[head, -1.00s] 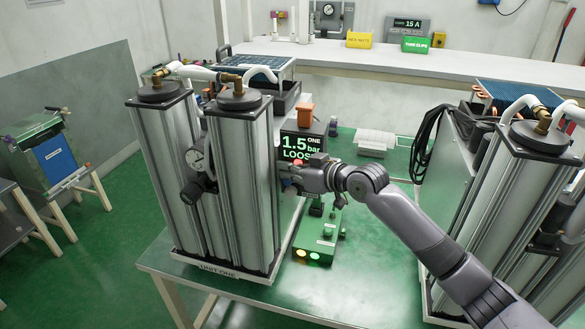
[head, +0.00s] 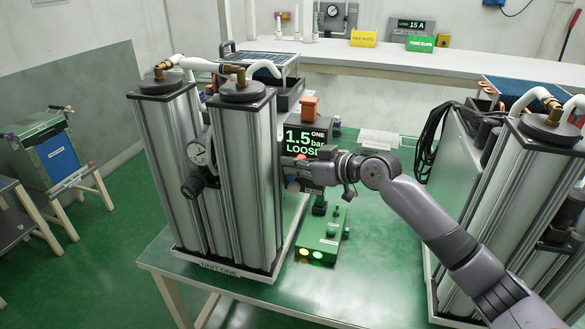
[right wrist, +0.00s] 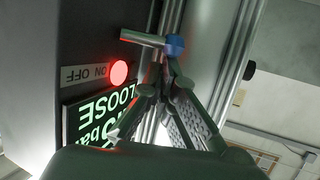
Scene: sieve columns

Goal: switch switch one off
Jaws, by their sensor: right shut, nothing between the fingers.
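Switch one (right wrist: 145,38) shows in the right wrist view as a short metal lever with a blue tip, sticking out from a dark panel. My left gripper is not in view.
Unit one's tall metal columns (head: 245,185) stand close left of the gripper. A green box (head: 322,235) with lit lamps lies below it on the green table (head: 370,270). A second column unit (head: 530,200) stands right. The table between the units has free room.

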